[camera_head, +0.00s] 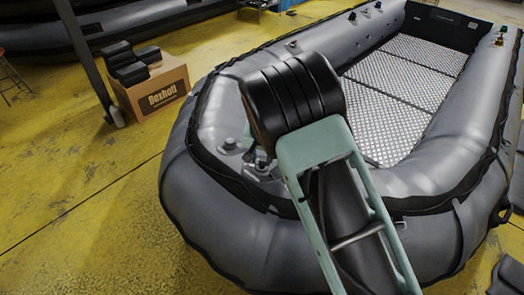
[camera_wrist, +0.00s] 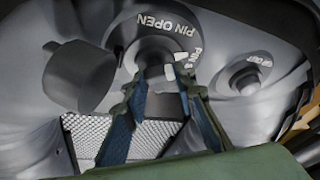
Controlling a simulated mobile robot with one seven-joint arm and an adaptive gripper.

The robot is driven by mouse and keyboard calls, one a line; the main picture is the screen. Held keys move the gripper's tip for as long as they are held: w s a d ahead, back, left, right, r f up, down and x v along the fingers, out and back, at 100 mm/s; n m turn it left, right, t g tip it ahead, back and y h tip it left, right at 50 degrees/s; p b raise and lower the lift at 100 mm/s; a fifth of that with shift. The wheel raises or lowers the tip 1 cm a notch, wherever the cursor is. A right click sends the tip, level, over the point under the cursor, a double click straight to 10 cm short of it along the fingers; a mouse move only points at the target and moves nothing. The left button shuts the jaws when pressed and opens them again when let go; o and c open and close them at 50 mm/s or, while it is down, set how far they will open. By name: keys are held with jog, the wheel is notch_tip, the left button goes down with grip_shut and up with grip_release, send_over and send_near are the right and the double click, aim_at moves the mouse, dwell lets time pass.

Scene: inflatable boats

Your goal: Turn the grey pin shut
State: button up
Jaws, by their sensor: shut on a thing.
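The grey pin (camera_wrist: 156,74) sits in a round valve fitting (camera_wrist: 150,35) on the grey boat (camera_head: 215,120). White lettering on the fitting reads "PIN OPEN", with a second marking partly covered by my fingers. My gripper (camera_wrist: 161,84) is shut on the pin, one finger on each side of it; the fingers hide much of the pin. In the head view, my gripper (camera_head: 262,166) shows only in small part, at the valves on the boat's near end behind my arm. Which way the pin is turned cannot be told.
Beside the pin in the wrist view are a dark round cap (camera_wrist: 82,76) on the left and another fitting (camera_wrist: 246,78) with white lettering on the right. A cardboard box (camera_head: 155,92) with a black object (camera_head: 132,62) on it stands on the yellow floor (camera_head: 90,190).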

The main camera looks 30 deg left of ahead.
jog(key=m+h+p, duration=0.1)
jog(key=m, duration=0.2)
jog(key=shift+a+p, duration=0.15)
jog(key=shift+p, duration=0.15)
jog(key=shift+f+m+h, duration=0.1)
jog(key=shift+m+h, duration=0.6)
jog(key=shift+m, duration=0.9)
jog(key=o, duration=1.2)
jog(key=shift+c, duration=0.2)
jog(key=shift+w, duration=0.1)
jog(key=v, duration=1.2)
jog(key=shift+a, duration=0.1)
